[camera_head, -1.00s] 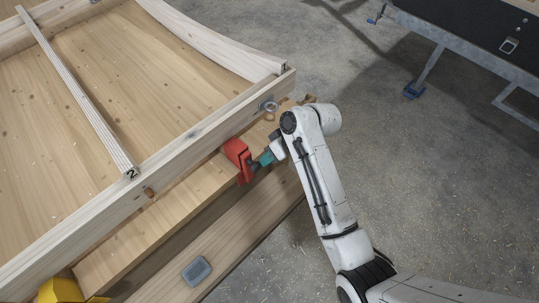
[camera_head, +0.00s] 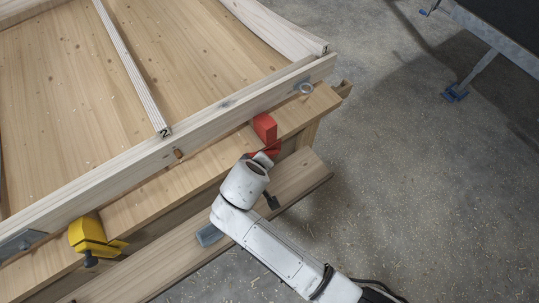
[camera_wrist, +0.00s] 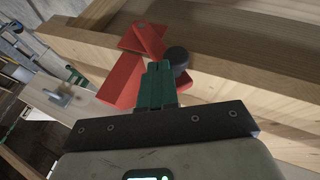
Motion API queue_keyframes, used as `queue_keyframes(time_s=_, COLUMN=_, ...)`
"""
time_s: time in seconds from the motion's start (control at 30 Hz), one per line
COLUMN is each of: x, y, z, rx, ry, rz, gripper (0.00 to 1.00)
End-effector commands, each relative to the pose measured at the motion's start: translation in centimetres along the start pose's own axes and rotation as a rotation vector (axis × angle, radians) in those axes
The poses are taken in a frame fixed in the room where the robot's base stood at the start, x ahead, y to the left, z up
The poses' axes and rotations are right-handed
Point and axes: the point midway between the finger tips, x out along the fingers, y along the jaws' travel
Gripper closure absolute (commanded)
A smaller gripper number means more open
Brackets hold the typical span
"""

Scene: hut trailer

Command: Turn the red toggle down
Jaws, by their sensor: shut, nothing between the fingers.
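The red toggle clamp (camera_head: 265,128) sits on the edge of the wooden bench, and its lower part is partly hidden by my arm in the head view. In the wrist view the red clamp (camera_wrist: 120,85) shows as slanted red plates, with a black round knob (camera_wrist: 178,57) beside them. My gripper (camera_wrist: 158,72) has teal fingers that are shut and empty. The fingers lie in front of the red parts and close to the knob; I cannot tell whether they touch. In the head view my wrist hides the fingers.
A yellow clamp (camera_head: 88,235) sits further left on the same bench edge. A lower beam (camera_head: 300,183) runs along the front. Concrete floor (camera_head: 430,200) is open at right.

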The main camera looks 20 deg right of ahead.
Motion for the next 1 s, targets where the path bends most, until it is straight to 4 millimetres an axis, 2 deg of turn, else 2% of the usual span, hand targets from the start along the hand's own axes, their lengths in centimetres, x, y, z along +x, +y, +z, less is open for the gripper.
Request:
queue_keyframes(time_s=0.03, x=0.8, y=-1.2, z=0.3, rx=-0.025, ry=-0.005, rz=0.041, gripper=1.00)
queue_keyframes(time_s=0.2, x=1.7, y=-3.7, z=0.4, rx=-0.089, ry=-0.014, rz=0.190, gripper=1.00)
queue_keyframes(time_s=0.5, x=3.7, y=-7.1, z=1.1, rx=-0.197, ry=-0.033, rz=0.434, gripper=1.00)
queue_keyframes(time_s=0.73, x=4.9, y=-8.7, z=1.5, rx=-0.257, ry=-0.044, rz=0.571, gripper=1.00)
queue_keyframes(time_s=1.0, x=5.6, y=-9.5, z=1.8, rx=-0.252, ry=-0.044, rz=0.561, gripper=1.00)
